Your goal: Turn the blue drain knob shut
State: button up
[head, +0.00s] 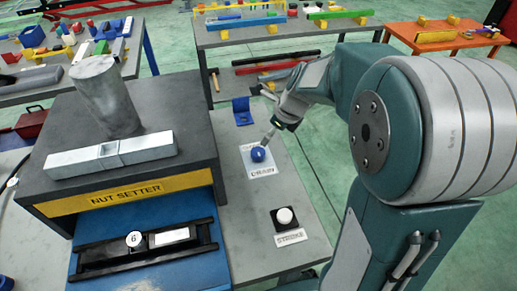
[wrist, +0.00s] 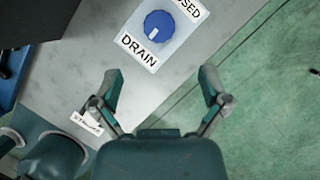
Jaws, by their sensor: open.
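The blue drain knob (wrist: 159,26) is round and sits on a white plate (wrist: 138,50) marked DRAIN, in the upper middle of the wrist view. A white mark on the knob points down and left, towards the word DRAIN. Letters ending in "SED" show at the plate's upper right, partly cut off. In the head view the knob (head: 258,155) stands on the grey bench. My gripper (wrist: 160,82) is open and empty, its two fingers spread apart, with the knob beyond the fingertips. In the head view my gripper (head: 270,135) is just above the knob, partly foreshortened.
A white button (head: 285,216) on a black base stands nearer, by a STROKE label (head: 291,237). The grey NUT SETTER machine (head: 135,193) rises to the left. A blue bracket (head: 242,112) lies behind the knob. Green floor is open to the right.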

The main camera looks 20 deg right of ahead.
aim_at(258, 151)
jog(key=x, duration=0.9)
jog(key=shift+f, duration=0.3)
jog(key=shift+w+a+f, duration=0.15)
jog(key=shift+a+f, duration=0.1)
jog(key=shift+a, duration=0.05)
jog(key=shift+d, duration=0.1)
jog(key=c, duration=1.2)
